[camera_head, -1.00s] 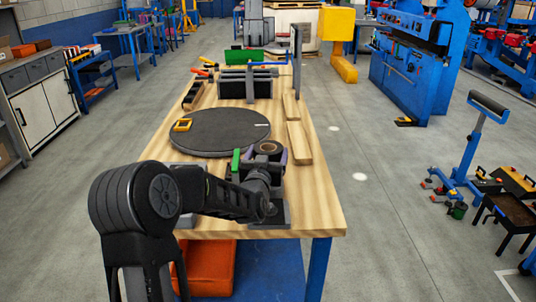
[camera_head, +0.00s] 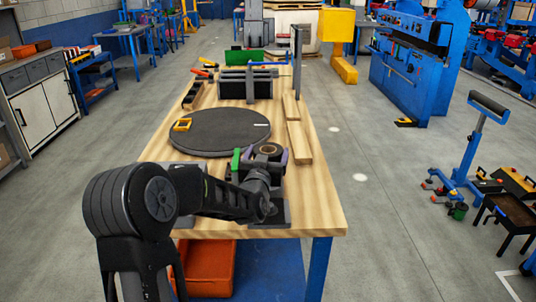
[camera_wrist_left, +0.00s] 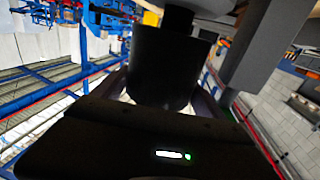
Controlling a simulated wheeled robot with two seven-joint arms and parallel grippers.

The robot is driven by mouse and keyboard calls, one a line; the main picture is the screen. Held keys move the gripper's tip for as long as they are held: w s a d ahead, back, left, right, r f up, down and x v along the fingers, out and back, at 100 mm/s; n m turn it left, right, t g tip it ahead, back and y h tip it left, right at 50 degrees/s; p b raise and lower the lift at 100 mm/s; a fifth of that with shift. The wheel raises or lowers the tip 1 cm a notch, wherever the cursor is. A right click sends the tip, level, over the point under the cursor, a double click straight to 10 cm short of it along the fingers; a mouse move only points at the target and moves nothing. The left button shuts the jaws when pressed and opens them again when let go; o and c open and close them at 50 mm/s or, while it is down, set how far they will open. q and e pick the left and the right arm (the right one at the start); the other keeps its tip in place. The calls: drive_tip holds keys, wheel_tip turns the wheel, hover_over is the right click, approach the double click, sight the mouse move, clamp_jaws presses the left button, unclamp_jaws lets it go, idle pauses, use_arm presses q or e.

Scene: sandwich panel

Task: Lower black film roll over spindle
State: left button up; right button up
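The black film roll (camera_head: 268,149) shows its tan core ring from above in the head view, near the table's front right. In the left wrist view the roll (camera_wrist_left: 170,65) is a dark cylinder between the fingers. My left gripper (camera_head: 268,158) is shut on it, mostly hidden behind my own wrist. A narrower dark post (camera_wrist_left: 178,18), probably the spindle, shows at one end of the roll in the wrist view. I cannot tell how far it is inside the roll. A dark base plate (camera_head: 272,221) lies below on the table. My right gripper is out of view.
Wooden strips (camera_head: 300,143) lie along the right side. A black fixture (camera_head: 246,84) and an upright grey post (camera_head: 297,60) stand farther back.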

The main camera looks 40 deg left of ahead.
use_arm(q)
drive_tip(key=o, duration=0.4)
drive_tip(key=shift+c, duration=0.2)
drive_tip(key=shift+s+f, duration=0.1)
drive_tip(key=shift+s, duration=0.2)
drive_tip(key=b+v, duration=0.1)
drive_tip(key=v, duration=0.6)
drive_tip(key=shift+s+d+r, duration=0.1)
drive_tip(key=shift+r, duration=0.2)
idle(0.4)
